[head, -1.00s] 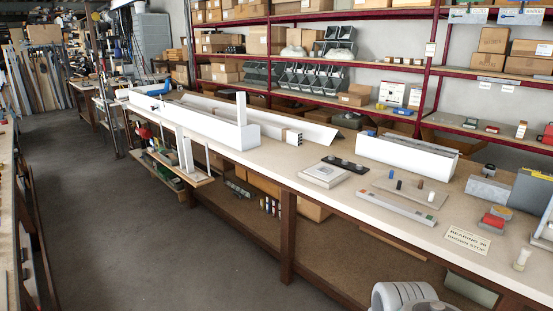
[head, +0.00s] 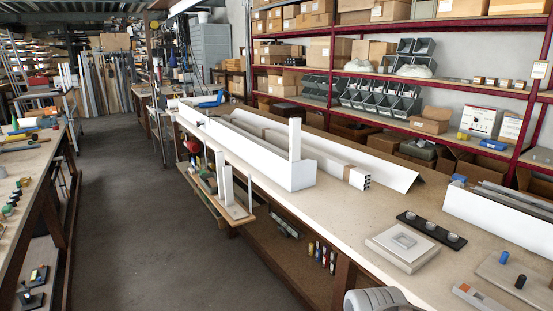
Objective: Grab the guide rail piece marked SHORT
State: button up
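I cannot read a SHORT mark on any piece. White upright profile pieces (head: 227,187) stand on a small wooden ledge (head: 237,213) at the front side of the long bench. A taller white upright (head: 295,140) rises at the near end of a long white channel (head: 290,176) on the bench top. A bundle of long profiles with dark open ends (head: 357,178) lies behind it. A rounded grey-white part of my arm shows at the bottom edge. My gripper's fingers are not in view.
The long bench (head: 340,215) runs away to the upper left. A grey block with a square recess (head: 402,246) and a black strip with round pieces (head: 431,229) lie on it. The aisle floor (head: 140,240) is clear. Another bench (head: 30,160) stands at left.

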aim_at(295, 123)
jog(key=u, duration=0.35)
jog(key=i, duration=0.65)
jog(key=u, duration=0.8)
jog(key=i, duration=1.1)
jog(key=u, duration=0.1)
